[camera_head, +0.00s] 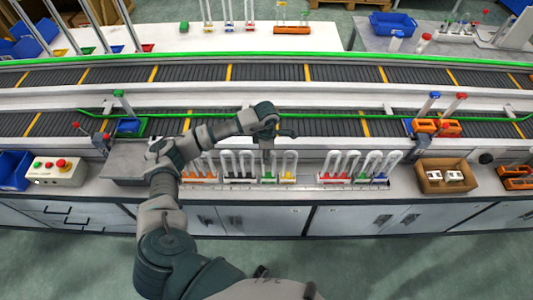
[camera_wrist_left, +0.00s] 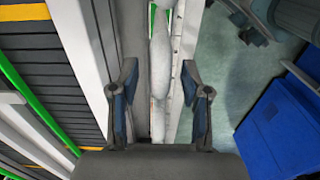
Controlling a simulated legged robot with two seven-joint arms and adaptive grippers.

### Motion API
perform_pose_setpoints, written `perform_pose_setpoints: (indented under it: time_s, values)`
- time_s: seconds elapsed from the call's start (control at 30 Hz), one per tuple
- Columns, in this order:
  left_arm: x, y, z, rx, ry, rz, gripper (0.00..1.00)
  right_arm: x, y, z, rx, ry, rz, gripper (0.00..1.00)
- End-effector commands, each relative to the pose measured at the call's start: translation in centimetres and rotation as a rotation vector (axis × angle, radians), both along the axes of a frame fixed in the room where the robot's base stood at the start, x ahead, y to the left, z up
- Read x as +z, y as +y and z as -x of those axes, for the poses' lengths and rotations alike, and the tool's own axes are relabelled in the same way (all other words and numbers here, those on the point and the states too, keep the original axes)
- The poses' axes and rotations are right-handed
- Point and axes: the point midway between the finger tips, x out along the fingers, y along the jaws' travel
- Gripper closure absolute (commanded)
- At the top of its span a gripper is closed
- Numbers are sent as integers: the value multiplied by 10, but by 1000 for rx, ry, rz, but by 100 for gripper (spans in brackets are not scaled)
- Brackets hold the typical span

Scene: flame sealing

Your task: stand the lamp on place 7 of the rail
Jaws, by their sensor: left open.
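Several clear U-shaped lamps with coloured feet stand in groups on the rail (camera_head: 307,186) along the front worktop. Orange feet show in the left group. I cannot tell which lamp is the task's, or read place numbers. My left gripper (camera_head: 287,134) is above and behind the middle group, empty. In the left wrist view its fingers (camera_wrist_left: 161,88) are apart, with a pale lamp tube (camera_wrist_left: 160,50) showing between and beyond them. My right gripper is out of view.
Conveyor belts (camera_head: 330,123) run behind the worktop, with a green rail along them. A cardboard box (camera_head: 446,177) with white parts stands at right. A button box (camera_head: 55,171) and blue bin (camera_head: 14,171) are at left. Orange holders (camera_head: 437,126) with upright pieces sit on the belt.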

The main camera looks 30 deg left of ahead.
Motion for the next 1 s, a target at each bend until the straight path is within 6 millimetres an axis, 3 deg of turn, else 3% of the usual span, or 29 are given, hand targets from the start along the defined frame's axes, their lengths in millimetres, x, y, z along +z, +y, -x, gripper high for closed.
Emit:
perform_pose_setpoints:
  time_s: [0.53, 0.7, 1.0]
  values:
    - [103, 2, -2, 0, -3, 2, 53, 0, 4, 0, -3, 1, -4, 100]
    - [114, 2, -1, 0, -1, 1, 53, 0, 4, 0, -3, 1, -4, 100]
    - [117, 2, -1, 0, -1, 1, 53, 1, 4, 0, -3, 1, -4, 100]
